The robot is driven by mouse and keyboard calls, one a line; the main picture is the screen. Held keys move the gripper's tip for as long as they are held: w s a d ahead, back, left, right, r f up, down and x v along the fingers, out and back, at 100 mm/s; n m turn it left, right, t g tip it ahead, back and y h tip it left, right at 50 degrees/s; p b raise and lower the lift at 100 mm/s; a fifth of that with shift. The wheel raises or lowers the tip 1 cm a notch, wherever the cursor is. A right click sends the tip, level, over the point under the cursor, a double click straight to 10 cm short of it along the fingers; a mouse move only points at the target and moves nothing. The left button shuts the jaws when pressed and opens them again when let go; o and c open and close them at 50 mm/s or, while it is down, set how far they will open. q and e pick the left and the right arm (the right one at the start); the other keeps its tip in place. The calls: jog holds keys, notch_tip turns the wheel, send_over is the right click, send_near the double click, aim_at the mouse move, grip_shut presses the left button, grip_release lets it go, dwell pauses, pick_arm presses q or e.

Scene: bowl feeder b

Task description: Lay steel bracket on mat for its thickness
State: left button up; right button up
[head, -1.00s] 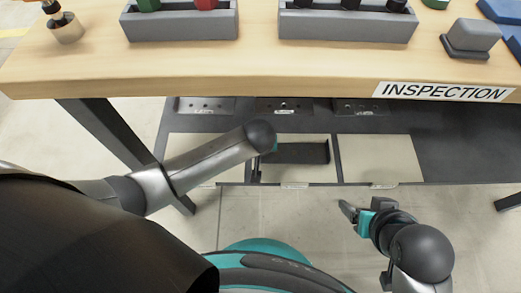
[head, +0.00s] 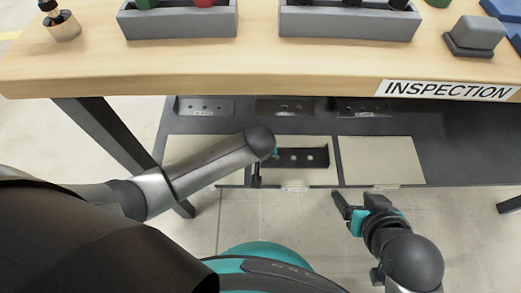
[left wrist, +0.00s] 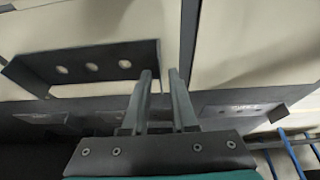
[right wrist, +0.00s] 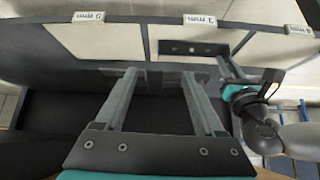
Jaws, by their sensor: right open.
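The steel bracket (head: 302,157), a dark strip with several holes, lies holes up on the middle pale mat (head: 315,177) of the low shelf. It also shows in the left wrist view (left wrist: 85,65) and the right wrist view (right wrist: 191,48). My left gripper (head: 262,172) is just left of it in the head view.
Pale mats lie left (head: 195,150) and right (head: 380,160) of the middle one, with small labels at the front. Dark plates with holes (head: 285,105) stand behind. The wooden bench top (head: 200,75) with an INSPECTION sign (head: 446,90) overhangs the shelf. A table leg (head: 105,135) is at left.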

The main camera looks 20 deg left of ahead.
pick_arm(q)
jog(key=shift+o, duration=0.4)
pick_arm(e)
jog(key=shift+d, duration=0.1)
